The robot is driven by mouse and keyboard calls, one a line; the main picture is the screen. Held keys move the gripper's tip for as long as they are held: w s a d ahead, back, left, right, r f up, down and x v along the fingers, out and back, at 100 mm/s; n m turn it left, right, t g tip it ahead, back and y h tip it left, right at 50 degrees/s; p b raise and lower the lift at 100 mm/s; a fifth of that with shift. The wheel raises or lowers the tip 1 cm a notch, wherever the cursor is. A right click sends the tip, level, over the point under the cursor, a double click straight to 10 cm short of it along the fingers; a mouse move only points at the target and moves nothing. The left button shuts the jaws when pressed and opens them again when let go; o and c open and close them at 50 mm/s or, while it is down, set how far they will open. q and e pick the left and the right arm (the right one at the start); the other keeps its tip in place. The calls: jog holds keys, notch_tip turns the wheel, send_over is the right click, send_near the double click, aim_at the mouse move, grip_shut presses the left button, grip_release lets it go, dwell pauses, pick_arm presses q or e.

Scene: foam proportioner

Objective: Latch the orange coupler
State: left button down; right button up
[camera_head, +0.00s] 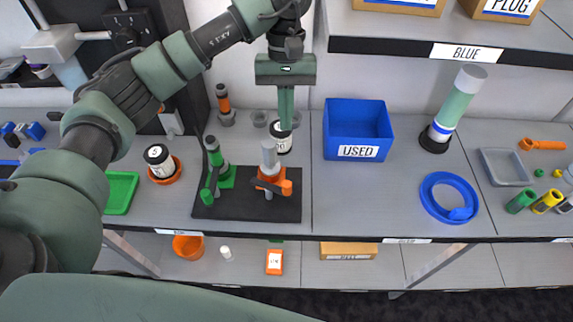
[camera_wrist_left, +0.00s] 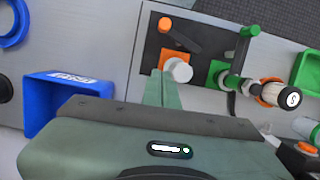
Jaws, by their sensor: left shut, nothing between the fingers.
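My left gripper (camera_head: 286,127) points down, shut and empty, behind and above the coupler. In the left wrist view the gripper (camera_wrist_left: 163,77) has its fingertips close beside the grey post; I cannot tell whether they touch. My right gripper is out of view.
A green coupler (camera_head: 217,172) stands left on the black mat (camera_head: 240,208). A white-labelled black canister (camera_head: 281,140) is behind the fingers. A blue USED bin (camera_head: 358,118) stands right. A shelf (camera_head: 450,48) overhangs the back right. Bench space between mat and blue ring (camera_head: 430,205) is clear.

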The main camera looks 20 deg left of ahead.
pick_arm(q)
jog(key=s+d+f+p, duration=0.2)
jog(key=s+f+p, duration=0.4)
jog(key=f, duration=0.3)
jog(key=shift+f, duration=0.25)
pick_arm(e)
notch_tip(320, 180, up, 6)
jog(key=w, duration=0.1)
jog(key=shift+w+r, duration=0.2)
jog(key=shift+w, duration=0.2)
pick_arm(q)
jog(key=shift+w, duration=0.1)
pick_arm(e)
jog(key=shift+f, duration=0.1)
